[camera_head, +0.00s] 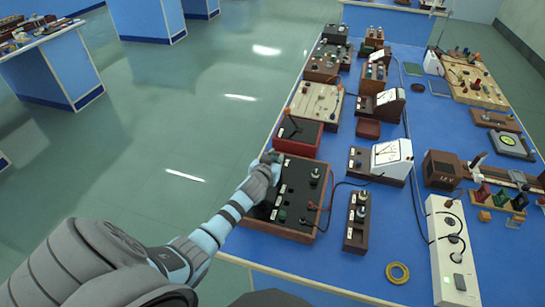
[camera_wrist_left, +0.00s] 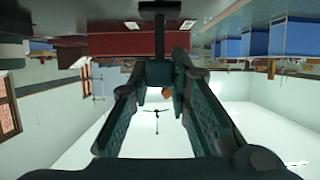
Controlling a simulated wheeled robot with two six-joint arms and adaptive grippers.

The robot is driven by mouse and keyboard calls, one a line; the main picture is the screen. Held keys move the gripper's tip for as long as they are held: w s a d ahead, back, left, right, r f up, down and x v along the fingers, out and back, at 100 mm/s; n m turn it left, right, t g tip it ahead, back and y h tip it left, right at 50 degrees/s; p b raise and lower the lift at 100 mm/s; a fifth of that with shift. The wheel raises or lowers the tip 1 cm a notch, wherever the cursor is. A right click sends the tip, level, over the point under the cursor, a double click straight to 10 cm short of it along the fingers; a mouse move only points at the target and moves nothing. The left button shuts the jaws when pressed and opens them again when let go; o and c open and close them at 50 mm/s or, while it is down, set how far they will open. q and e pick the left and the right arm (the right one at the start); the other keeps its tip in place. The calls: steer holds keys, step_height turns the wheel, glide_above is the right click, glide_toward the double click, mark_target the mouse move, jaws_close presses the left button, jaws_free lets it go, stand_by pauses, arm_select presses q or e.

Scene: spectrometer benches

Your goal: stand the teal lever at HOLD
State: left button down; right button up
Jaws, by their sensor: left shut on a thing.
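My left gripper (camera_head: 269,160) reaches in from the left to the left edge of a brown box with a black panel (camera_head: 294,190). The gripper is shut, and its hand hides most of what it holds in the head view. In the left wrist view, which looks upside down, the left gripper (camera_wrist_left: 162,75) has a dark teal piece between its fingertips, with a dark stem (camera_wrist_left: 160,18) running up towards the panel. I take this to be the teal lever; its exact tilt and the HOLD mark cannot be read. My right gripper is not in view.
A narrow brown box (camera_head: 357,222) and a white meter (camera_head: 392,158) stand to the right. A white power strip (camera_head: 450,250) and yellow ring (camera_head: 398,273) lie nearer. Bare blue bench shows around the ring.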

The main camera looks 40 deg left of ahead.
arm_select(q)
steer(key=c, duration=1.5)
jaws_free()
steer(key=shift+s, duration=0.1)
steer(key=v, duration=1.2)
